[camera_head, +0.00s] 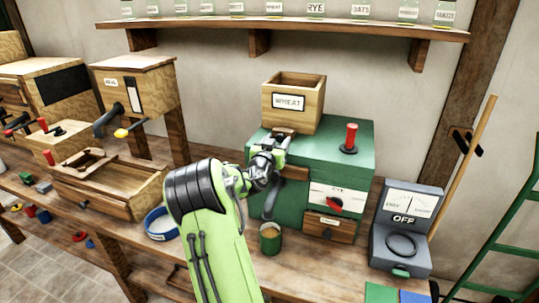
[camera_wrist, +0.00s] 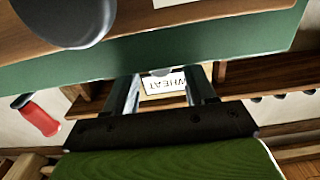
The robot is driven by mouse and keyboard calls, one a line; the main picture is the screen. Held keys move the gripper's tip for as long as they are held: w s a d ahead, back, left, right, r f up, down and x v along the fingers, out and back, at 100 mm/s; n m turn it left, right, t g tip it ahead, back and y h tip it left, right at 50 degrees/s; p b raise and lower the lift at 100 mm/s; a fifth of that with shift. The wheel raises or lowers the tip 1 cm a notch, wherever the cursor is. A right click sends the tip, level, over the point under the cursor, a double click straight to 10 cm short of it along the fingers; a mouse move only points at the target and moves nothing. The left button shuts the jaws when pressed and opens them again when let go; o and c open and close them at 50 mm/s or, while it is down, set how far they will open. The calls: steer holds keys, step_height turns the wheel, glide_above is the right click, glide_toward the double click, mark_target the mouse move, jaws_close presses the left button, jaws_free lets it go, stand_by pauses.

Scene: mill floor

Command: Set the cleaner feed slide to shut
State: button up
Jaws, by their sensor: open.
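The green cleaner (camera_head: 358,162) stands on the bench with a wooden hopper (camera_head: 309,106) labelled WHEAT on top. A small dark brown piece (camera_head: 284,131) at the hopper's foot may be the feed slide; its setting cannot be read. My gripper (camera_head: 283,148) is at the cleaner's upper front left, close to that piece, and hides part of it. In the wrist view my gripper (camera_wrist: 168,78) is open, with the WHEAT label (camera_wrist: 166,83) showing between its fingers. I see nothing held, and contact cannot be told.
A red-handled crank (camera_head: 351,135) stands on the cleaner's top right, and a red pointer knob (camera_head: 334,204) is on its front. A green tin (camera_head: 270,238) stands below the cleaner's front left. A grey meter reading OFF (camera_head: 405,228) stands right.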

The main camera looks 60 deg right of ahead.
steer(key=s+a+b, duration=0.2)
steer(key=a+b, duration=0.1)
steer(key=a, duration=1)
steer(key=shift+c, duration=0.3)
